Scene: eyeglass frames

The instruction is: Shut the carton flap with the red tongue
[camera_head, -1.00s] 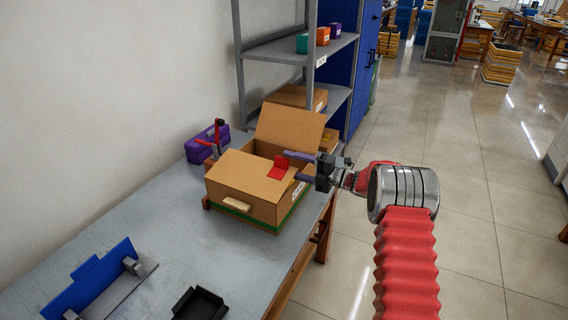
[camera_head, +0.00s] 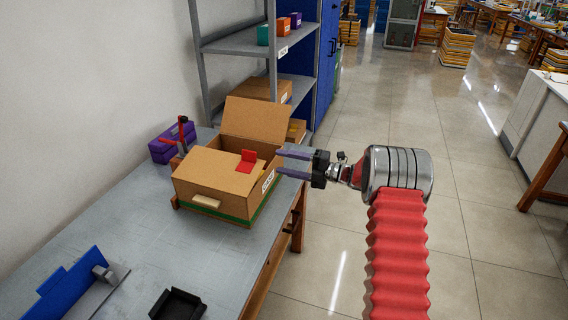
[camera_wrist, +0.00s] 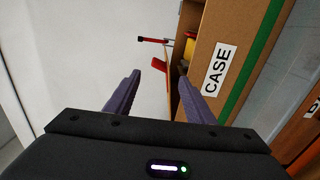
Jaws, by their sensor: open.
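The brown cardboard carton (camera_head: 222,192) stands on the grey table. Its near flap (camera_head: 210,168) lies flat over the front part. The back flap (camera_head: 257,119) stands up, tilted back, and the rear of the carton is open between them. The red tongue (camera_head: 247,160) sits at the near flap's inner edge, bent with one part upward. My gripper (camera_head: 281,163) is open and empty, its two purple fingers pointing left at the carton's right side, just apart from the tongue. In the wrist view, the carton side with a CASE label (camera_wrist: 219,70) is beside the right finger; the red tongue (camera_wrist: 159,64) shows beyond the fingertips.
A purple box (camera_head: 165,148) and a red upright tool (camera_head: 180,135) stand behind the carton at left. A blue bracket (camera_head: 68,287) and black tray (camera_head: 178,306) lie nearer on the table (camera_head: 135,225). A grey shelf (camera_head: 240,42) rises behind.

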